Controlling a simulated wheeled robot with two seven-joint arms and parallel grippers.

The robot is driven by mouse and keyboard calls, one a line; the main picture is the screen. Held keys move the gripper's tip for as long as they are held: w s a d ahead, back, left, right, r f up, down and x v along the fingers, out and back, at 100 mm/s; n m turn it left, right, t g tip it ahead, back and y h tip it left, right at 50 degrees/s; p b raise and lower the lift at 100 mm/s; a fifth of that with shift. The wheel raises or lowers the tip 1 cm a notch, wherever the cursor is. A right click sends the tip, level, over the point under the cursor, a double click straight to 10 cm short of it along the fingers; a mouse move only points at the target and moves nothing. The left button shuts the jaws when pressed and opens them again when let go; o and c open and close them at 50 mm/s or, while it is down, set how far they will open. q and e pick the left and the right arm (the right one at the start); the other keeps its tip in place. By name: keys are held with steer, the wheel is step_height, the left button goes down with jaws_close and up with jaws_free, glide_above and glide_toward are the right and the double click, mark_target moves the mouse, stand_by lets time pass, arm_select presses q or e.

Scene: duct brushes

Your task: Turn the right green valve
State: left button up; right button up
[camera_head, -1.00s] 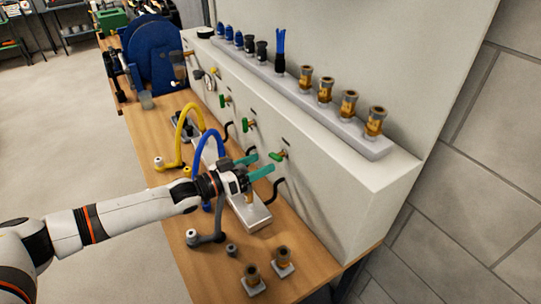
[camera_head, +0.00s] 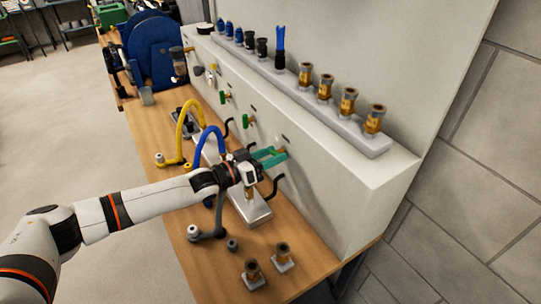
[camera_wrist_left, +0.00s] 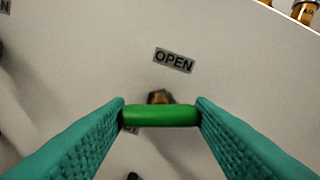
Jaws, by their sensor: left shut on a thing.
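The right green valve (camera_wrist_left: 160,116) shows in the left wrist view as a green bar handle on a brass stem, lying level across the picture. My left gripper (camera_head: 277,156) has its teal fingers at the valve on the white panel (camera_head: 330,200). In the left wrist view the fingertips (camera_wrist_left: 161,114) press against the two ends of the handle, shut on it. In the head view the fingers mostly hide this valve. An "OPEN" label (camera_wrist_left: 174,60) is above the handle, and another label behind it is mostly hidden. My right gripper is not in view.
Two other green valves (camera_head: 225,97) (camera_head: 249,121) are further left on the panel. Black hooks, a yellow hose (camera_head: 182,125) and a blue hose (camera_head: 207,138) are near the arm. Brass fittings (camera_head: 252,270) stand on the wooden bench (camera_head: 215,270).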

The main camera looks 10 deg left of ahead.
arm_select(q)
steer(key=shift+f+m+b, duration=0.1)
steer(key=shift+m+b, duration=0.2)
steer(key=shift+m, duration=1.7)
steer(key=o, duration=1)
steer(key=shift+a, duration=0.1)
